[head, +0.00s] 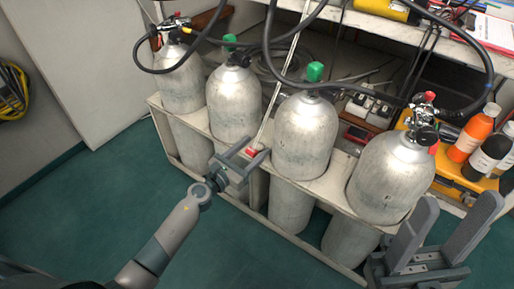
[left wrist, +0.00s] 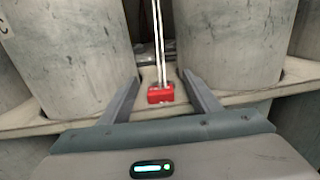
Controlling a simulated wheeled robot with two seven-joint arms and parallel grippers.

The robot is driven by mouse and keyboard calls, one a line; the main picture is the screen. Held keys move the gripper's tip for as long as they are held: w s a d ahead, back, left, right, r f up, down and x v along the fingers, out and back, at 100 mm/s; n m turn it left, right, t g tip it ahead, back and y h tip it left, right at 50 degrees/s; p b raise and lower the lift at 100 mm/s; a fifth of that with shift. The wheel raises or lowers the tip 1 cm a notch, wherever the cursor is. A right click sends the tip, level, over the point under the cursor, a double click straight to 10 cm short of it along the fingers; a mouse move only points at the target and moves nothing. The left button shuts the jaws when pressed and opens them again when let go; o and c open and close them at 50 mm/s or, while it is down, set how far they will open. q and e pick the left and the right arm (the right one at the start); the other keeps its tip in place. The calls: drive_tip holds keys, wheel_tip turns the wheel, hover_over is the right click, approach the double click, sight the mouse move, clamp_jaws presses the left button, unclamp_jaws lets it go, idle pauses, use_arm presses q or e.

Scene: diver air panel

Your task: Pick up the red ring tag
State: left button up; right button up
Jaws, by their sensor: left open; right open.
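The red ring tag (head: 252,151) is a small red block on the rack's top board, between the two middle cylinders, with a pale cord or loop running up from it. In the left wrist view the red ring tag (left wrist: 160,94) lies between my left gripper's fingers (left wrist: 160,88), slightly apart from both. My left gripper (head: 243,160) is open and empty at the rack's front edge, reaching in toward the tag. My right gripper (head: 434,232) is open and empty at the lower right, in front of the rightmost cylinder.
Grey cylinders (head: 306,135) and (head: 233,103) stand close on either side of the tag in the pale rack (head: 325,193). Black hoses hang above. Bottles (head: 472,135) stand at right by a yellow case. The green floor (head: 90,215) at left is clear.

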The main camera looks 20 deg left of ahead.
use_arm(q)
drive_tip(key=shift+c, duration=0.6)
drive_tip(key=c, duration=1)
drive_tip(key=shift+r, duration=0.1)
